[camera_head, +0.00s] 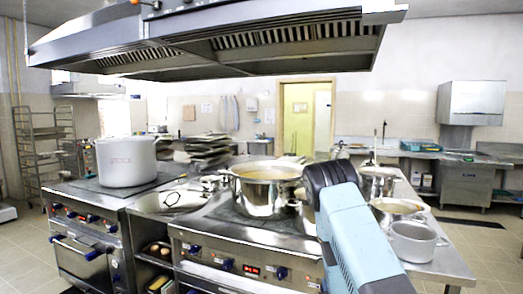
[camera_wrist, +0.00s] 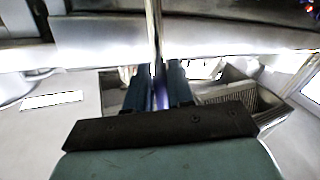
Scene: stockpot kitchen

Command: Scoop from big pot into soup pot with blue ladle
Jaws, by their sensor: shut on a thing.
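A wide steel pot (camera_head: 262,199) with yellowish-brown contents stands open on the stove in the middle of the head view. Smaller steel pots, one with brownish contents (camera_head: 398,206), stand on the counter at the right; I cannot tell which is the soup pot. In the wrist view my gripper (camera_wrist: 160,88) is shut on a thin upright handle (camera_wrist: 155,35), with a bluish part between the fingers, apparently the blue ladle. Its bowl is not visible. In the head view my arm hides the gripper.
A grey pot (camera_head: 415,243) stands at the counter's near right edge. A steel pot (camera_head: 377,183) stands behind the brownish one. A large extractor hood (camera_head: 215,45) hangs above the stove. Open tiled floor lies at the right.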

